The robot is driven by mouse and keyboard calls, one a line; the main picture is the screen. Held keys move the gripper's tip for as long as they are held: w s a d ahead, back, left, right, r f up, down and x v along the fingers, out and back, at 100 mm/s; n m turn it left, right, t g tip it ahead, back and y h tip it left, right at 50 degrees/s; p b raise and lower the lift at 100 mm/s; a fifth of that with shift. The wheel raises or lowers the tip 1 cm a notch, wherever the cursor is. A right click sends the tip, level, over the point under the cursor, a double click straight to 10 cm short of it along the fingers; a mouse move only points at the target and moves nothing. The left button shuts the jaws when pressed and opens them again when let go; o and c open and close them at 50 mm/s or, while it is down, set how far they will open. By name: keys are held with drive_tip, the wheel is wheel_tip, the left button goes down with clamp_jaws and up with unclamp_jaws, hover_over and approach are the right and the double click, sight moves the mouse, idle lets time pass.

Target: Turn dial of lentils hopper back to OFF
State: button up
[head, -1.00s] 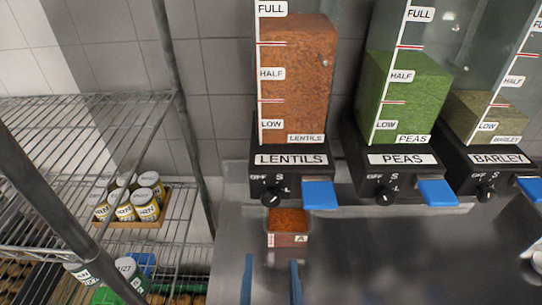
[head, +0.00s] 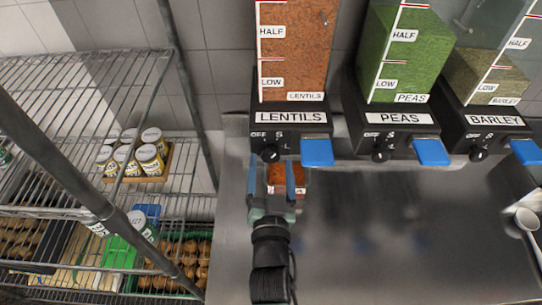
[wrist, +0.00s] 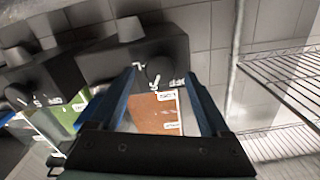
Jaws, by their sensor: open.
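The lentils hopper (head: 292,55) holds orange-brown lentils up past its HALF mark. In the wrist view the picture is turned over; the dial (wrist: 158,70) shows between the blue fingers (wrist: 158,82), with no contact visible. The blue lever (head: 317,152) is right of the dial.
A small container of lentils (head: 300,180) stands under the lentils hopper, partly hidden by my gripper. The peas hopper (head: 405,55) and barley hopper (head: 490,75) stand to the right. A wire rack (head: 90,80) with cans is at left. The steel counter (head: 400,235) is mostly clear.

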drive_tip(key=shift+w, duration=0.85)
clamp_jaws()
drive_tip(key=shift+n, duration=0.3)
drive_tip(key=n, duration=1.1)
drive_tip(key=shift+a, duration=0.1)
drive_tip(key=shift+n, duration=0.3)
unclamp_jaws()
